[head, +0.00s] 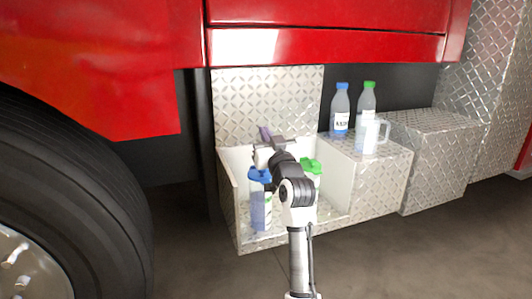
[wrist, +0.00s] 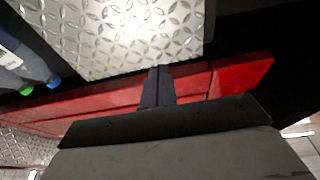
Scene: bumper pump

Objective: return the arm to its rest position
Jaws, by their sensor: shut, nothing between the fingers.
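My arm reaches forward from the bottom of the head view over an open-topped diamond-plate bin (head: 232,205). My gripper (head: 265,133) is above the back part of the bin, in front of the raised diamond-plate lid (head: 268,95). In the wrist view its two dark fingers (wrist: 157,75) are together with nothing between them, and the lid plate (wrist: 120,35) lies beyond them. My wrist and forearm hide part of the bin's inside.
A blue-capped container (head: 259,205) and a green-capped one (head: 311,168) stand in the bin. Red bodywork (head: 330,48) overhangs; a tyre (head: 75,190) is at left.

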